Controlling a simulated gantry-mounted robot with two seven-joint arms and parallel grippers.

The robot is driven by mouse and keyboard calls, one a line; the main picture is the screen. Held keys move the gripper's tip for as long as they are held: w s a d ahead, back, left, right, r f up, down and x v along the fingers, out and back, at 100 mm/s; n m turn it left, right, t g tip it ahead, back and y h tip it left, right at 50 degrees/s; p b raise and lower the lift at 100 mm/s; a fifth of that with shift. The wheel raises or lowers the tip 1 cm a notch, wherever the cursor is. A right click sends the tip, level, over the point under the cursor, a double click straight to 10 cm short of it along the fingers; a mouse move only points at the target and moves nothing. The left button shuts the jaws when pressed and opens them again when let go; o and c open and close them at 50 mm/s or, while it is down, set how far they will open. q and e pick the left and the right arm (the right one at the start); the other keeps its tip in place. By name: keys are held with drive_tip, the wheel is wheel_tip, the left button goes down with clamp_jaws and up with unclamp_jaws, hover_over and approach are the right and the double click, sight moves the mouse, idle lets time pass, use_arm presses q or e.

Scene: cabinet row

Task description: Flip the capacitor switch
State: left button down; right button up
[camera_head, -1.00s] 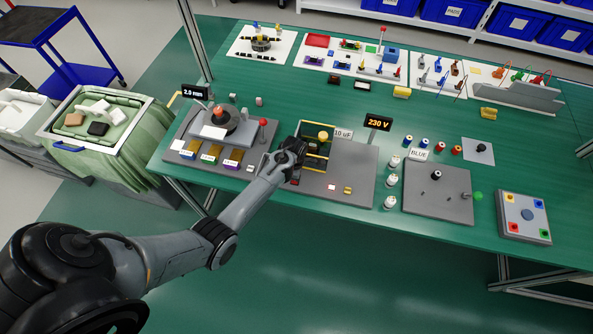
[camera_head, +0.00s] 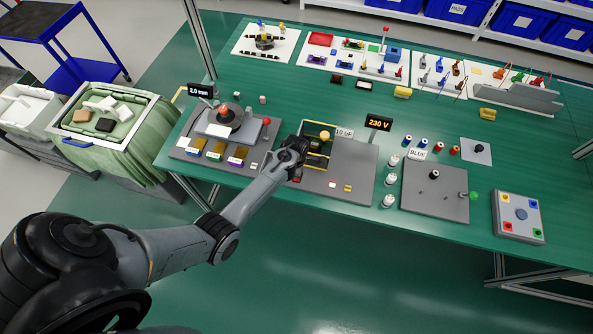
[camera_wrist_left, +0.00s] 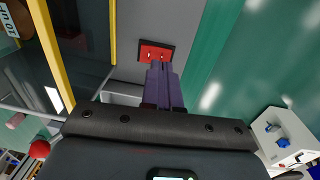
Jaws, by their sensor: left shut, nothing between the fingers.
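A red switch (camera_wrist_left: 156,50) in a dark frame sits on a grey panel and shows near the top middle of the wrist view. My left gripper (camera_wrist_left: 158,68) is shut and empty. Its purple fingertips overlap the lower edge of the switch in the wrist view; I cannot tell whether they touch. In the head view my left gripper (camera_head: 297,158) covers part of the board. My right gripper is not in view.
A yellow-edged frame (camera_head: 316,148) stands on the board close beside my gripper. A "230 V" display (camera_head: 379,123) stands behind the board, and white bottles (camera_head: 391,180) stand to its right. Another station with colored bins (camera_head: 215,152) lies to the left.

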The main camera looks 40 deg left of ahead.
use_arm(q)
wheel_tip(320, 180, up, 2)
drive_tip(key=shift+d+r+p, duration=0.1)
drive_tip(key=shift+p, duration=0.55)
wheel_tip(320, 180, up, 9)
drive_tip(key=s, duration=0.1)
drive_tip(key=shift+d+p, duration=0.25)
drive_tip(key=shift+p, duration=0.1)
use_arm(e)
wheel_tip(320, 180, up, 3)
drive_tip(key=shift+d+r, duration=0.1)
use_arm(q)
drive_tip(key=shift+s+r, duration=0.1)
drive_tip(key=shift+s, duration=0.05)
